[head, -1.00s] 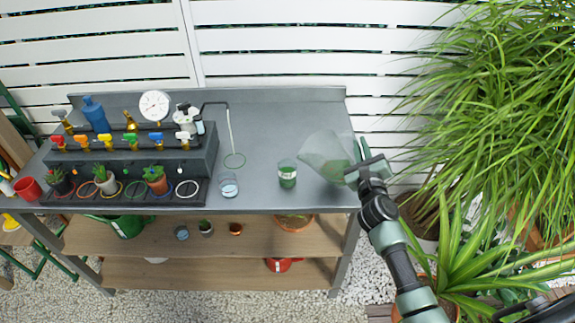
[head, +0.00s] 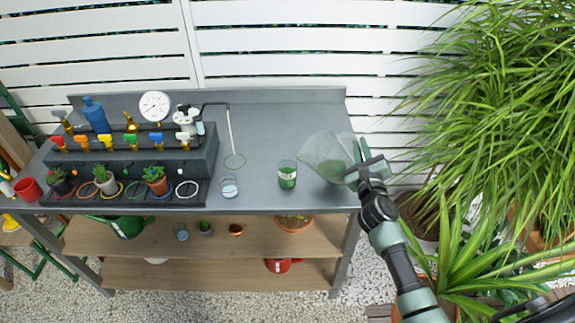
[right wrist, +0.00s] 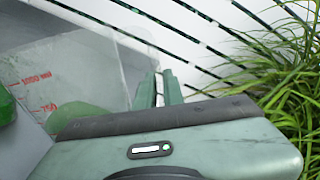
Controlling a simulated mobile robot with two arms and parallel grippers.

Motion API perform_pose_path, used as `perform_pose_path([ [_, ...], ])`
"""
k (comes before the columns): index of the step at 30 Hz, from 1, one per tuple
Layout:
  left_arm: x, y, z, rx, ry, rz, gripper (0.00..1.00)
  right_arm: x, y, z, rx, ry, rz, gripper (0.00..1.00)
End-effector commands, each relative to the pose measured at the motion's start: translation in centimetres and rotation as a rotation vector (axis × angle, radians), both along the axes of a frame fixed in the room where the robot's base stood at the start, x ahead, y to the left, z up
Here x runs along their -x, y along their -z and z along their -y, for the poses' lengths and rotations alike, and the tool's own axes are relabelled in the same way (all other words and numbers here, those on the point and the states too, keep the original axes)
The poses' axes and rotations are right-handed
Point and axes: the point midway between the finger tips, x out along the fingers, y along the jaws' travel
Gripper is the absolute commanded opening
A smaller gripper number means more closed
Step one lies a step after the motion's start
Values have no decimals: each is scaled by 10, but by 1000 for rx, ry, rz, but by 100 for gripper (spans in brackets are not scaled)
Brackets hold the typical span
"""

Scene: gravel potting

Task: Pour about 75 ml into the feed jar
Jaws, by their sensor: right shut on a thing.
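My right gripper (head: 362,165) is shut on the right side of a large clear measuring jug (head: 320,149), which leans to the left over the bench's right part. In the right wrist view the jug (right wrist: 75,70) has red volume marks, and green liquid shows low inside it. The feed jar appears to be the small clear jar (head: 287,175) with green liquid and a pale label, upright just left of the jug. A green shape at the left edge of the wrist view is probably this jar. I see no stream between them. My left gripper is not in view.
A dark valve rack (head: 130,160) with small potted plants fills the bench's left side. The back right of the bench is clear.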

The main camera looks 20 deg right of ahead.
Motion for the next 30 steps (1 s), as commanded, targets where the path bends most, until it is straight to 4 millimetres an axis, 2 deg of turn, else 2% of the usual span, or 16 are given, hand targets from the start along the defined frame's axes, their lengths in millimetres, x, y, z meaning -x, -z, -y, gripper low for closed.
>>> perform_pose_path([
  [20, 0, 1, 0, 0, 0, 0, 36, 0, 0, 2, -16, -1, 7, 0],
  [26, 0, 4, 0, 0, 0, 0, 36, 4, 10, 15, -116, -1, 35, 0],
  [30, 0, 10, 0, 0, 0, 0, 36, 8, 24, 29, -244, -3, 73, 0],
])
